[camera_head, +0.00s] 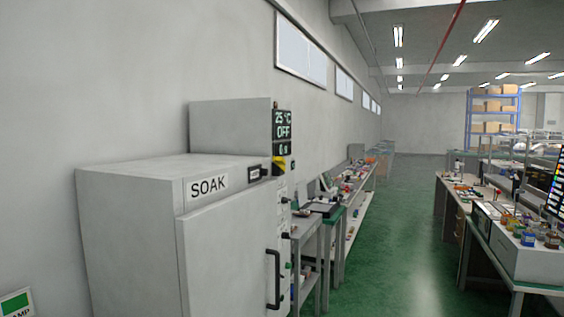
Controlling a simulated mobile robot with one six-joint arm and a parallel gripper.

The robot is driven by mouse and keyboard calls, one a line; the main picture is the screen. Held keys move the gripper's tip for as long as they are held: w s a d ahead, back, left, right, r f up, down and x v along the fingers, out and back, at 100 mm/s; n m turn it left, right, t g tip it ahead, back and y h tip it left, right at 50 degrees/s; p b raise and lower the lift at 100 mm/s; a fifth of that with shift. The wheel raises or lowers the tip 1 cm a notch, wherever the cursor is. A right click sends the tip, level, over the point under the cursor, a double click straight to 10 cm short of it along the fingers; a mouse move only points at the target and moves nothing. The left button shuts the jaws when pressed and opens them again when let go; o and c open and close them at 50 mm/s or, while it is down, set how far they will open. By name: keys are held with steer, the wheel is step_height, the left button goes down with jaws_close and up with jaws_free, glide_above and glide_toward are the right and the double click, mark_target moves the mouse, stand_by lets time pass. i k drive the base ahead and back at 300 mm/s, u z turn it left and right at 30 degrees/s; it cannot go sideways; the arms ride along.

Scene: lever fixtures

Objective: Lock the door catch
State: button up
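A grey cabinet (130,222) labelled SOAK stands at the left against the wall. Its front door (225,260) looks closed and has a black vertical handle (274,279) near its right edge. A small dark fitting (254,174) sits at the top right of the front, above the door; I cannot tell whether it is the catch. A control panel (282,140) on the upper right reads 25 °C and OFF, with a yellow and dark part (280,165) below. The lower part of the door is cut off. My gripper is not in view.
Benches with small items (345,195) run along the wall beyond the cabinet. More benches (500,225) stand at the right, with a blue shelf rack (493,110) farther back. The green floor aisle (400,230) between them is clear.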

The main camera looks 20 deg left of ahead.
mark_target(280, 162)
steer(key=i, duration=1.15)
steer(key=z, duration=1.05)
steer(key=k, duration=0.1)
steer(key=u, duration=3.5)
steer(key=i, duration=0.4)
steer(key=z, duration=0.1)
